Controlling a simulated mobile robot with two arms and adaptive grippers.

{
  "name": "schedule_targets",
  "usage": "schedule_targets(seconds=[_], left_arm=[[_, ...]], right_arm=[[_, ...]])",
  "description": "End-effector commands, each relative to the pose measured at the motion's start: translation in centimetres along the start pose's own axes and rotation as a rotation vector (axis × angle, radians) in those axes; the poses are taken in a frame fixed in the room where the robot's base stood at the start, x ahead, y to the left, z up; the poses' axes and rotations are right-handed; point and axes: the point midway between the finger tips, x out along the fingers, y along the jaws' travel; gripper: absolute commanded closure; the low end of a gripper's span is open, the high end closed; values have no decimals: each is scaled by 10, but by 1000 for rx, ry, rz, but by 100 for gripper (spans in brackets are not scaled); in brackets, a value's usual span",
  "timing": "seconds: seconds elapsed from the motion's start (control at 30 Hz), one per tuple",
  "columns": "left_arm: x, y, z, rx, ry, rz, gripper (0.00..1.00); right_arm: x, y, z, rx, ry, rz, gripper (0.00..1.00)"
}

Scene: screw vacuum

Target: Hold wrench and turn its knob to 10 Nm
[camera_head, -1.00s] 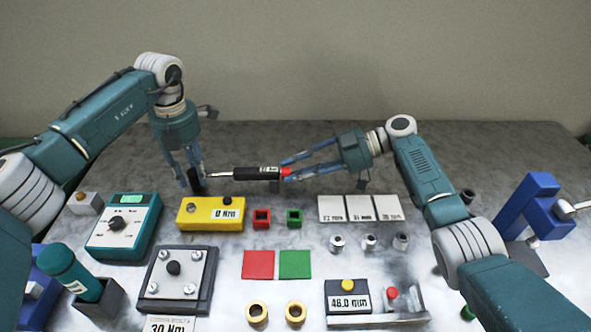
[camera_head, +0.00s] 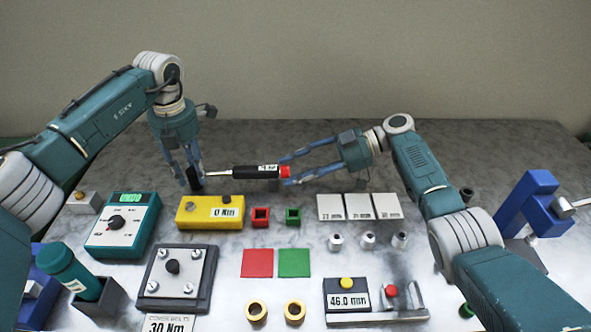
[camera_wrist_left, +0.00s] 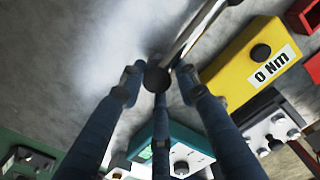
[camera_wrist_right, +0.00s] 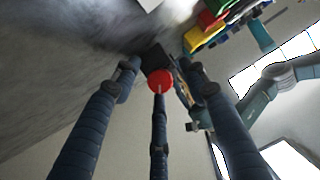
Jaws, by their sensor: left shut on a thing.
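The wrench (camera_head: 250,172) is held level above the back of the table, with a black handle, a silver shaft and a red knob (camera_head: 285,171) at its right end. A small label on the handle is too small to read surely. My left gripper (camera_head: 193,184) is shut on the wrench's dark head, which also shows between the fingers in the left wrist view (camera_wrist_left: 157,79). My right gripper (camera_head: 284,172) has its fingers spread around the red knob. In the right wrist view the knob (camera_wrist_right: 161,82) sits between the fingertips, with gaps at both sides.
Below the wrench stand a yellow box (camera_head: 190,214) marked 0 Nm and red (camera_head: 261,217) and green (camera_head: 293,217) square holders. A teal meter (camera_head: 140,222) is at left. White cards (camera_head: 360,207) lie below my right gripper. The table behind the wrench is clear.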

Motion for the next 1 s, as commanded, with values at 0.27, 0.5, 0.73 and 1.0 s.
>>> schedule_targets(seconds=[0.27,0.5,0.73,1.0], left_arm=[[-1,1,1,-4,-3,2,100],[-1,1,1,-4,-3,2,100],[-1,0,1,-3,-3,1,100],[-1,0,1,-3,-3,1,100]], right_arm=[[-25,1,-2,-2,2,5,56],[-77,1,-1,-1,2,5,56],[-112,0,0,1,-1,2,56],[-121,-2,0,-1,0,-1,56]])
